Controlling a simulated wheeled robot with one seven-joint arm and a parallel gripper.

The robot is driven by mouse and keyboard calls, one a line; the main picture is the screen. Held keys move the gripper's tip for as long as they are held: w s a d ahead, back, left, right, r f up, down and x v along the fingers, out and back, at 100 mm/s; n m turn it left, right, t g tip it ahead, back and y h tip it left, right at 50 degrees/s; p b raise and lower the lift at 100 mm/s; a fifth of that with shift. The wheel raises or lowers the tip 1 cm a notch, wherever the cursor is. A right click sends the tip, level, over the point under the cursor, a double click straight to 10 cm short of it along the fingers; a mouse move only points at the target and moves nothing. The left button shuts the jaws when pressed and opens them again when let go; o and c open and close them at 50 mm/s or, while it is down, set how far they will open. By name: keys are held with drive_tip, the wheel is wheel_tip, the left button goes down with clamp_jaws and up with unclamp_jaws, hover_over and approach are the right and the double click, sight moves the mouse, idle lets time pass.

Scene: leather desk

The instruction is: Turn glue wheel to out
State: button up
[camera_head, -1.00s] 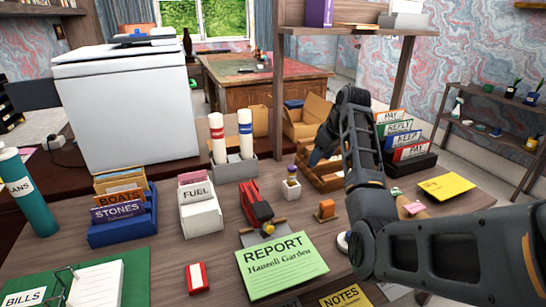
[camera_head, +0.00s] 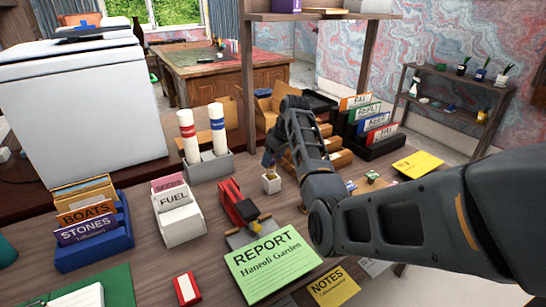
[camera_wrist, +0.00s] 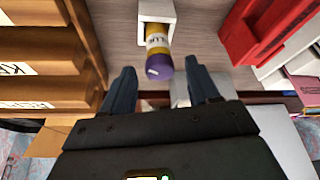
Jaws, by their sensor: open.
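The glue stick (camera_wrist: 157,45) has a yellow and white label and a purple end, and stands in a small white holder (camera_head: 271,184) on the desk. In the wrist view its purple end (camera_wrist: 159,67) points toward my gripper, and the holder (camera_wrist: 157,11) is behind it. My gripper (camera_wrist: 160,68) is open, with one finger on each side of the purple end and visible gaps. In the head view my gripper (camera_head: 269,158) is just above the holder and hides most of the glue stick.
A red stapler (camera_head: 236,204) stands left of the holder. Wooden trays (camera_wrist: 40,70) are close on the gripper's other side. A green report (camera_head: 272,262) lies in front. Two tubes in a grey stand (camera_head: 208,167) are behind left.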

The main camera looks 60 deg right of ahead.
drive_tip(key=shift+f, duration=0.1)
drive_tip(key=shift+c, duration=0.4)
drive_tip(key=c, duration=1)
